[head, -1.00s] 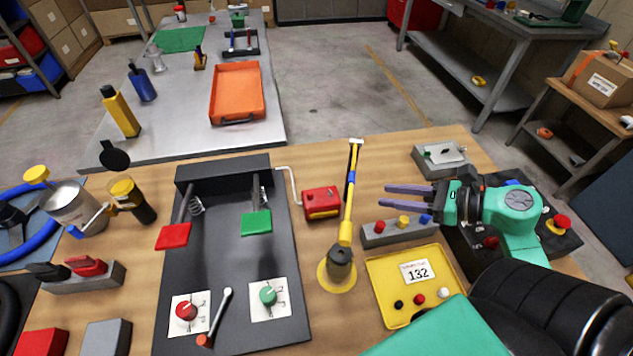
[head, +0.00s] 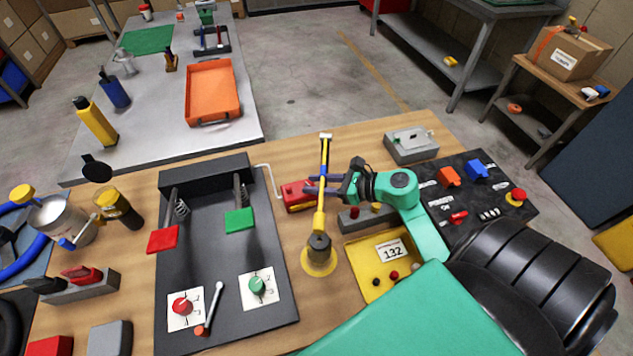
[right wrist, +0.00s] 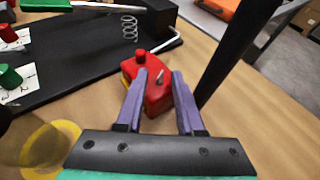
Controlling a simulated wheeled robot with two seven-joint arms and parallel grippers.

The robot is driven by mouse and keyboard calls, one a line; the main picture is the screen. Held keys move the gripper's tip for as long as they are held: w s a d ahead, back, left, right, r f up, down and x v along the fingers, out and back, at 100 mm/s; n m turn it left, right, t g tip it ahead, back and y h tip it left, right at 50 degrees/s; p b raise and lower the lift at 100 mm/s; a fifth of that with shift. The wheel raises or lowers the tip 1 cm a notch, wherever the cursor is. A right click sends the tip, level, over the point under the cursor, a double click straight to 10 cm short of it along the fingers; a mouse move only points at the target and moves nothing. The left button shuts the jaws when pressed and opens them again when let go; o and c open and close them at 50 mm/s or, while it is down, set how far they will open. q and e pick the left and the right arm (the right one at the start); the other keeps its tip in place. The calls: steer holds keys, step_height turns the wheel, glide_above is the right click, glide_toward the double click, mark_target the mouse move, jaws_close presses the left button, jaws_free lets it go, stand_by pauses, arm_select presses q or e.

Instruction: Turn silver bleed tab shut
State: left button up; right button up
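The silver bleed tab (right wrist: 160,76) is a small upright lever on top of the red caliper box (head: 297,195), which has a yellow lower part. A pale pipe runs from the box to the dark pedal stand. A red knob (right wrist: 140,56) also sits on the box. My right gripper (head: 311,186) is open, pointing left at the box. In the right wrist view its two fingers (right wrist: 159,78) are spread, with the tab between their tips in the picture. I cannot tell whether they touch the box. My left gripper is not in view.
A tall lever (head: 324,165) on a yellow round base (head: 320,262) stands close to my right fingers. The pedal stand (head: 210,265) is left of the box. A yellow tray (head: 357,262) and a grey button bar (head: 352,221) lie below my arm.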

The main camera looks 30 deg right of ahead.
jaws_close()
stand_by(1.3)
